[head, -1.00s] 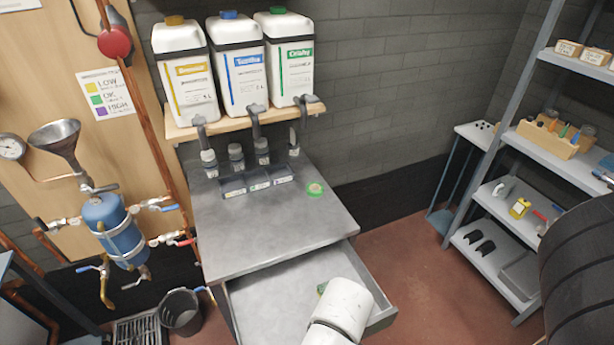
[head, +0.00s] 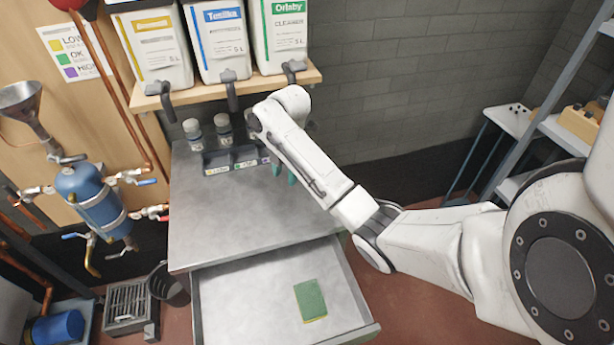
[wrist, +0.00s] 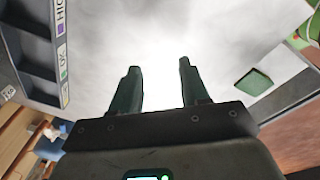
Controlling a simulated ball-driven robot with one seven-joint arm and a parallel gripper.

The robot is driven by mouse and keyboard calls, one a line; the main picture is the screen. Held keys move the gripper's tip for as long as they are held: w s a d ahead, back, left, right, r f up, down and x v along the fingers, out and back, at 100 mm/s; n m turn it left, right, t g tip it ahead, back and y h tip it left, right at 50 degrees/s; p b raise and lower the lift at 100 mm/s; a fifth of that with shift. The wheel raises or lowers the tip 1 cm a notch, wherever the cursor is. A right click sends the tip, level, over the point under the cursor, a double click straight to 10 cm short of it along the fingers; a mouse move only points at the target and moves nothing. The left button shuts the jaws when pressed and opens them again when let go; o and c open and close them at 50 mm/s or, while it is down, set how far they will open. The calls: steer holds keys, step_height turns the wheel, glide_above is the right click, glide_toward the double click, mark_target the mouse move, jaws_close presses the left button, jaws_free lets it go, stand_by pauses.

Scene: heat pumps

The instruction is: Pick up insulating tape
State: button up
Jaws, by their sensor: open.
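The insulating tape, a green roll on the grey bench top in the earlier head view, cannot be made out for certain in either view now. In the head view my arm covers the part of the bench where it lay. My gripper (head: 284,173) points down over the bench top (head: 230,222), just right of the small labelled trays (head: 230,160). In the wrist view my gripper (wrist: 160,68) is open, with only pale, glaring bench surface visible between its dark green fingers.
The drawer (head: 250,292) below the bench is open and holds a green sponge (head: 310,299). Capped bottles (head: 193,133) stand behind the trays. A shelf (head: 220,88) with large white canisters (head: 218,40) overhangs the back. A green shape (wrist: 305,32) at the wrist view's edge is unclear.

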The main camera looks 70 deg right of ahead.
steer(key=shift+n+g+h, duration=0.3)
steer(key=shift+n+g, duration=0.1)
steer(key=shift+n, duration=0.5)
steer(key=s+d, duration=0.1)
steer(key=d, duration=0.1)
steer(key=s+d+r, duration=0.1)
steer(key=d, duration=0.2)
steer(key=s+d, duration=0.2)
steer(key=d, duration=0.1)
steer(key=shift+r, duration=0.4)
steer(key=shift+s+d, duration=0.3)
steer(key=shift+d, duration=0.05)
steer(key=shift+f, duration=0.3)
steer(key=shift+d+f+p, duration=0.15)
steer(key=shift+f+p, duration=0.5)
steer(key=shift+f, duration=2.7)
jaws_close()
